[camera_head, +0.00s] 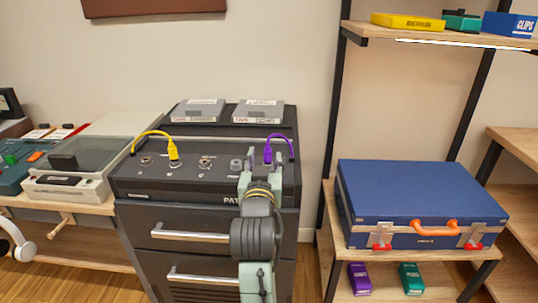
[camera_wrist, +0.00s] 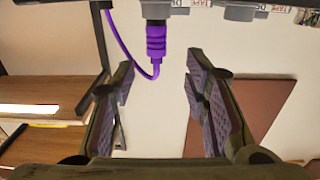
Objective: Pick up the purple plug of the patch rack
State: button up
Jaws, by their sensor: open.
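The purple plug (camera_head: 268,155) stands at the right end of the top of the dark patch rack (camera_head: 215,185), with its purple cable curving over to the right. In the wrist view the plug (camera_wrist: 156,42) hangs from the upper edge, its cable looping to the left. My gripper (camera_head: 263,154) is at the rack's right end, beside the plug. In the wrist view my open gripper (camera_wrist: 158,75) has its padded fingers on either side below the plug, with nothing between them. The fingers look clear of the plug.
A yellow plug (camera_head: 173,152) with a yellow cable stands farther left on the rack. Two grey boxes (camera_head: 198,110) (camera_head: 259,112) lie on the rack's back ledge. A blue case (camera_head: 420,200) sits on the shelf to the right. A turntable-like device (camera_head: 75,170) stands left.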

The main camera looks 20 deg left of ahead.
aim_at(268, 151)
jog(key=x, duration=0.3)
jog(key=p+x, duration=0.1)
jog(key=x, duration=0.1)
jog(key=shift+w+d+f+p, duration=0.15)
jog(key=shift+w+p, duration=0.15)
jog(key=shift+w, duration=0.15)
grip_shut()
